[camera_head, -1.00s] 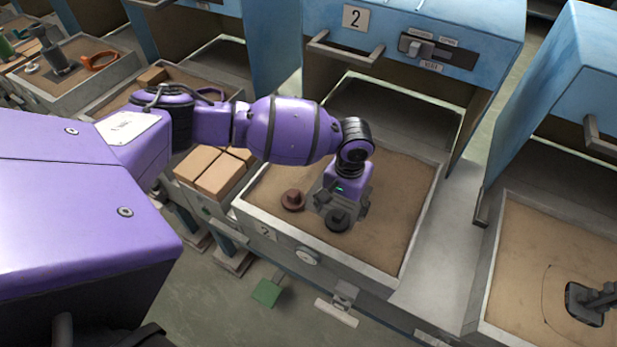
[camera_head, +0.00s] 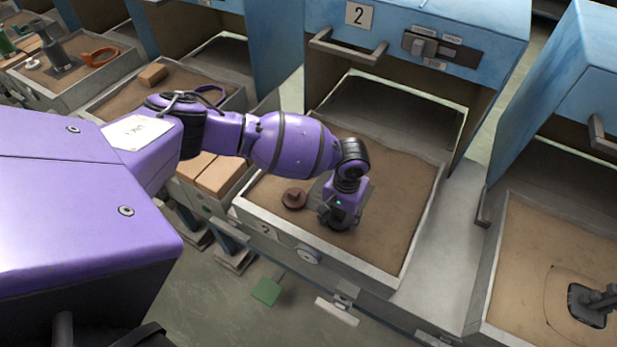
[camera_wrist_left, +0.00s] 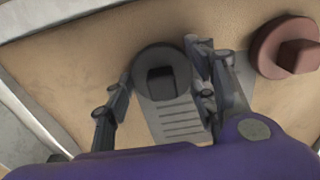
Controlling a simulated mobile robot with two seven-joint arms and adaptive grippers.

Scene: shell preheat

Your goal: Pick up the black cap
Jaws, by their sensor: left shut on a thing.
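The black cap (camera_wrist_left: 162,72) is a dark round disc with a square knob on top. It shows in the left wrist view between the two fingers of my left gripper (camera_wrist_left: 160,92), which is shut on it. In the head view the gripper (camera_head: 338,212) is low over the sand tray numbered 2 and covers most of the black cap (camera_head: 341,224). The cap is at a grey slotted plate (camera_wrist_left: 180,122); I cannot tell whether it touches it. A reddish-brown cap (camera_head: 293,198) sits just left of the gripper. My right gripper is not in view.
The sand tray's (camera_head: 330,257) pale rim runs close in front of the gripper. The blue cabinet (camera_head: 450,25) numbered 2 stands behind. Tan bricks (camera_head: 217,176) lie left of the tray. Another sand tray with a dark tool (camera_head: 588,302) is at right.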

